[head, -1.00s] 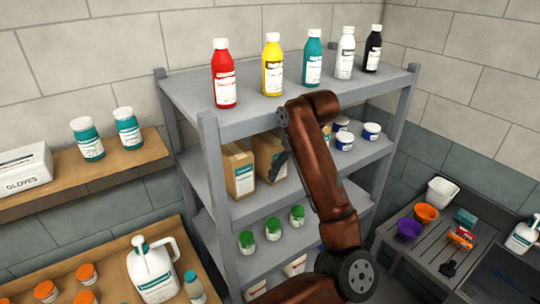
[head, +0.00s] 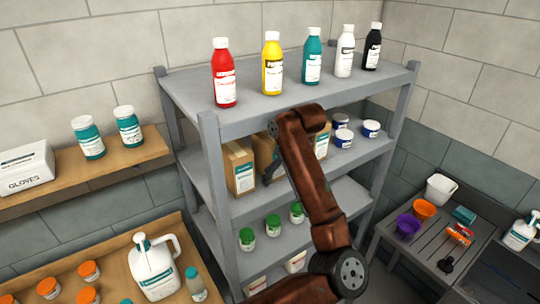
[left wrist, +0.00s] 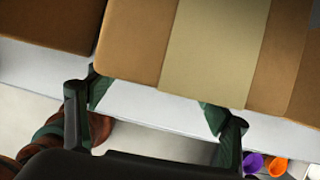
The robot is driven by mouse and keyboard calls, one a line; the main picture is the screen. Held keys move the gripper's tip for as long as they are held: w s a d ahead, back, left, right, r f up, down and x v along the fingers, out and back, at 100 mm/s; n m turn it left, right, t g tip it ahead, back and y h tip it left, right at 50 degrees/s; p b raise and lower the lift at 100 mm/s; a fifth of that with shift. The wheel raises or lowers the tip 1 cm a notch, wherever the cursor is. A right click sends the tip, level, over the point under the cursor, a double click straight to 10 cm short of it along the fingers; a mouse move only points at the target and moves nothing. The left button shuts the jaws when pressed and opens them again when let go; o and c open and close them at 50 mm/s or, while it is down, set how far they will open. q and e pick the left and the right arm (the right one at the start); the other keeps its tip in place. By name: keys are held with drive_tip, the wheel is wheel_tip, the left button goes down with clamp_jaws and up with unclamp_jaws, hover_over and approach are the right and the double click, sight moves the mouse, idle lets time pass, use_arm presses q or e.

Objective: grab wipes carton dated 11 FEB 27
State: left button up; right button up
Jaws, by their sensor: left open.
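Brown cartons with white-and-teal labels stand on the shelf below the top one. The left carton (head: 238,170) shows in full. A middle carton (head: 264,150) is partly behind my left arm, and a sliver of another carton (head: 322,144) shows right of the arm. The dates are too small to read. My left gripper (head: 271,168) is in front of the middle carton, mostly hidden by my arm. In the left wrist view its fingers (left wrist: 158,108) are apart, with a taped carton (left wrist: 135,45) close ahead; I cannot tell whether they touch it. My right gripper is out of view.
Bottles, including a red one (head: 224,75), line the top shelf (head: 190,95) above. Blue-and-white tubs (head: 343,138) stand right of the cartons. Green-lidded jars (head: 272,225) stand on the shelf below. A grey shelf post (head: 212,165) rises at the left front.

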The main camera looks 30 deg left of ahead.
use_arm(q)
drive_tip(key=shift+f+b, duration=0.2)
drive_tip(key=shift+b, duration=0.1)
drive_tip(key=shift+c, duration=0.4)
drive_tip(key=c, duration=1.6)
